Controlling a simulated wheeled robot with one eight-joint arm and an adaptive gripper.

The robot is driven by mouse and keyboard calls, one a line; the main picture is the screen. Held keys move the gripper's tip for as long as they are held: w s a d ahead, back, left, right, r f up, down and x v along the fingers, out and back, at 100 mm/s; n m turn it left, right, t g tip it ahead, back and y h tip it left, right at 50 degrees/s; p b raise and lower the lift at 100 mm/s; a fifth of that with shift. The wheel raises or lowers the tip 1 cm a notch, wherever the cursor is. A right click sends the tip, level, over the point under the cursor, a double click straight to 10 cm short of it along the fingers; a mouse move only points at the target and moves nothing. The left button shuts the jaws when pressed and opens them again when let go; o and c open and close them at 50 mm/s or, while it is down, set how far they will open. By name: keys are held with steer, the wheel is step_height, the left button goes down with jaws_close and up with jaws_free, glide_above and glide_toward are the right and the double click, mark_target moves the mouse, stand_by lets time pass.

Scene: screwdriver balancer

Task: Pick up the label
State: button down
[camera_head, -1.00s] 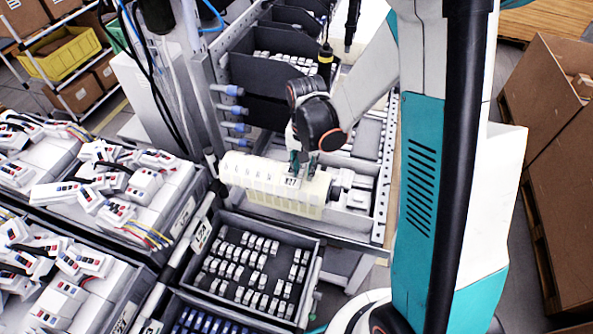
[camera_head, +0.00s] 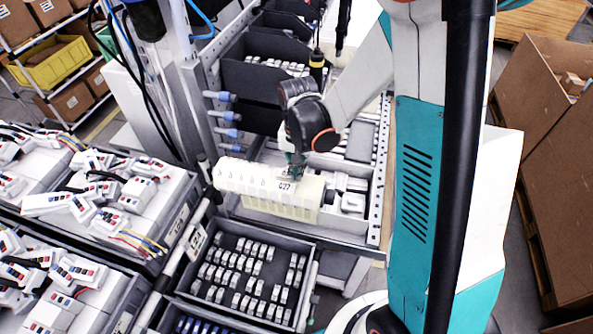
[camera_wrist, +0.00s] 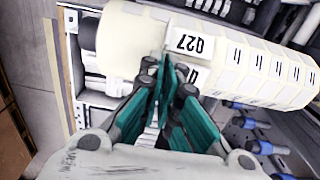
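The label (camera_head: 286,187) is a small white piece with "Q27" in black, at the right part of a cream label roll (camera_head: 240,180). In the wrist view the label (camera_wrist: 188,43) appears upside down, its edge meeting my fingertips. My gripper (camera_head: 297,170) is over the roll, pointing down. In the wrist view its teal fingers (camera_wrist: 165,62) come together at the tips and look shut on the label's edge. The pinched part is hidden. The label lies against or very close to the roll; I cannot tell which.
A bin of small white parts (camera_head: 245,275) stands in front of the roll. Blue-tipped pegs (camera_head: 228,115) stick out left of it. Device trays (camera_head: 120,190) fill the left. A hanging screwdriver (camera_head: 317,65) is behind my wrist. Cardboard boxes (camera_head: 560,170) stand at right.

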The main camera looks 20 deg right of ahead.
step_height(320, 180, up, 19)
steer(key=shift+p, duration=0.3)
steer(key=shift+s+a, duration=0.1)
steer(key=shift+s, duration=0.1)
